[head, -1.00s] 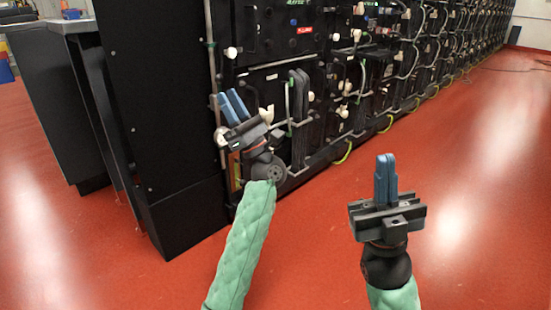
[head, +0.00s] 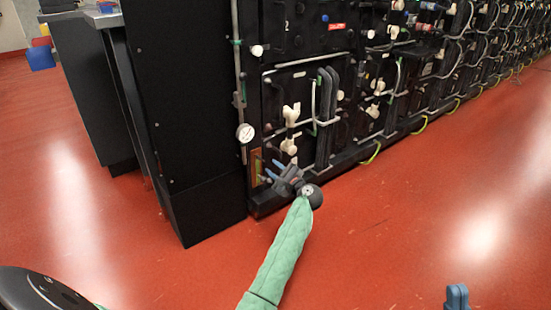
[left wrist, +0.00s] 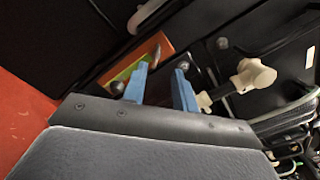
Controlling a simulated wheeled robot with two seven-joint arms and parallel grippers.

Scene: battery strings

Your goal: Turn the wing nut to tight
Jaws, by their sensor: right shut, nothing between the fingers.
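An orange and green plate (head: 257,167) is fixed low on the near end of the black rack. In the left wrist view the plate (left wrist: 121,74) has a small grey metal piece at its upper right, which may be the wing nut (left wrist: 156,52); its exact shape and angle are unclear. My left gripper (head: 273,170) is just in front of the plate's lower right side in the head view. In the left wrist view its blue fingers (left wrist: 161,84) are apart, with nothing seen between them. My right gripper (head: 457,293) is shut and empty at the bottom edge, far from the rack.
A cream T-shaped handle (left wrist: 250,78) is close to the right of the left fingers. A white round gauge (head: 245,133) hangs above the plate. The black rack (head: 200,90) recedes to the right with cables and pipes. The red floor (head: 380,230) is clear.

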